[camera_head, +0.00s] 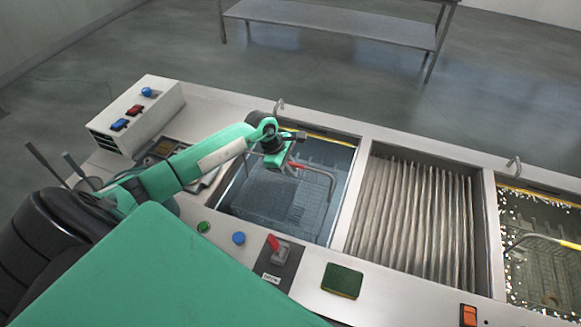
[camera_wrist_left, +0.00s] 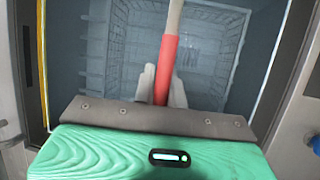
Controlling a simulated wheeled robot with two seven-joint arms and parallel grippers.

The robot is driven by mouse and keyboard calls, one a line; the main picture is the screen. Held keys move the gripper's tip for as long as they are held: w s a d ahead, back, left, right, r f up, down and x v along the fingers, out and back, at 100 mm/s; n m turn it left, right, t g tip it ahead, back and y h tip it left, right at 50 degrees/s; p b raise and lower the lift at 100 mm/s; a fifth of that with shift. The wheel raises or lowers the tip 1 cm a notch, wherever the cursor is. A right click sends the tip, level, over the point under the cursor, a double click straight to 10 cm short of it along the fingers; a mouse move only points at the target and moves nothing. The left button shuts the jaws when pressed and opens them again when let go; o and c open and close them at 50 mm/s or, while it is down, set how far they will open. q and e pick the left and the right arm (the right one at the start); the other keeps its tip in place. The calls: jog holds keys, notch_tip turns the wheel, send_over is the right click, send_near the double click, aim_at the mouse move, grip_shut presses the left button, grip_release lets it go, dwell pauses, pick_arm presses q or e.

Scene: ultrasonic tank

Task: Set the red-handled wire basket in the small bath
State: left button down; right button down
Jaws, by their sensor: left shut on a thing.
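My left gripper (camera_head: 287,160) is shut on the red grip (camera_head: 298,166) of the wire basket's bent handle. The red grip (camera_wrist_left: 166,70) runs up between the fingers in the left wrist view (camera_wrist_left: 163,88). The grey wire basket (camera_head: 285,205) is down inside the left bath (camera_head: 346,178), within its walls and seemingly under the liquid. Its mesh (camera_wrist_left: 205,50) shows dimly below the gripper in the left wrist view. I cannot tell whether it touches the bath floor. My right gripper is not in view.
A corrugated panel section (camera_head: 412,215) separates the left bath from a right bath (camera_head: 540,245) with a yellow-handled rod (camera_head: 562,243). A switch box (camera_head: 140,115) stands at the back left. A red lever (camera_head: 273,243), buttons and a green pad (camera_head: 343,281) line the front.

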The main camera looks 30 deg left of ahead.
pick_arm(q)
jog(key=shift+f, duration=0.5)
jog(key=c, duration=1.5)
grip_release()
jog(key=shift+o, duration=0.2)
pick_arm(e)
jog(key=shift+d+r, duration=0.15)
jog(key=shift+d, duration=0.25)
